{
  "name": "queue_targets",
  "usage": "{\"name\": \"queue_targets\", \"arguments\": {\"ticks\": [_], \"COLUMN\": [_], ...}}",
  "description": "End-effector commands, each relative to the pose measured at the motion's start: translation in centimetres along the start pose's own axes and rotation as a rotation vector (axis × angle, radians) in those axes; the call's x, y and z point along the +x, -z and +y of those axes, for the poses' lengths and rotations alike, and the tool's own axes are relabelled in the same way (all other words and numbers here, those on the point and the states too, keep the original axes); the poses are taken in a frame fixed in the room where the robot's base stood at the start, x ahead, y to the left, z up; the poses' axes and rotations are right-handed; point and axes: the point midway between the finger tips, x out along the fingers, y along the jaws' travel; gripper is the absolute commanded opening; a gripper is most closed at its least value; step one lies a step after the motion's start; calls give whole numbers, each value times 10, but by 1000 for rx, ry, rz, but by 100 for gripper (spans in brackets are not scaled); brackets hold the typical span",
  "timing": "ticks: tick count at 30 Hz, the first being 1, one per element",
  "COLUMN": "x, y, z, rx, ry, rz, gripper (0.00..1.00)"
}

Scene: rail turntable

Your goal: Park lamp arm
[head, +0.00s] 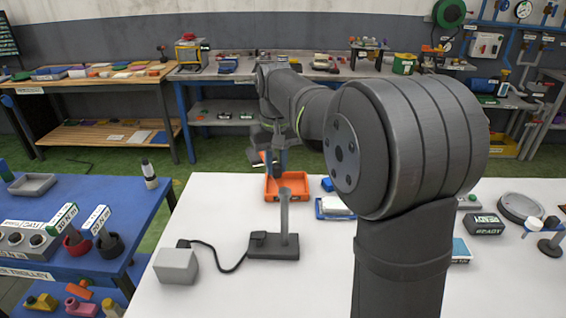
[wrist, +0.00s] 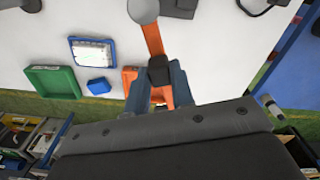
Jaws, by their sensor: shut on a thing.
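The lamp stand has a dark base (head: 273,246) and an upright grey post (head: 284,222) on the white table. In the wrist view, an orange lamp arm (wrist: 153,38) runs from the round grey post top (wrist: 143,10) to a dark block (wrist: 158,70) at its end. My gripper (wrist: 158,85) is shut on this end, one blue-grey finger on each side. In the head view my gripper (head: 272,158) is beyond the post, above the orange tray; my own arm partly blocks the view there, and the lamp arm is hard to make out.
An orange tray (head: 272,196) lies behind the post. A blue tray (head: 322,212) with a white item and a green tray (wrist: 35,76) are nearby. A cable (head: 225,268) joins the base to a grey box (head: 176,266).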

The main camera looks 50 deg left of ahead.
Motion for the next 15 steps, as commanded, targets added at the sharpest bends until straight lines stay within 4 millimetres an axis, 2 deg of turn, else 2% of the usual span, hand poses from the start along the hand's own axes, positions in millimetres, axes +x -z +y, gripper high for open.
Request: {"name": "queue_targets", "arguments": {"ticks": [6,15], "x": [-2,-2], "y": [0,-3], "z": [-12,-22], "rx": [-181,-351], "ry": [-1,-1], "rz": [7,7], "gripper": [0,0]}}
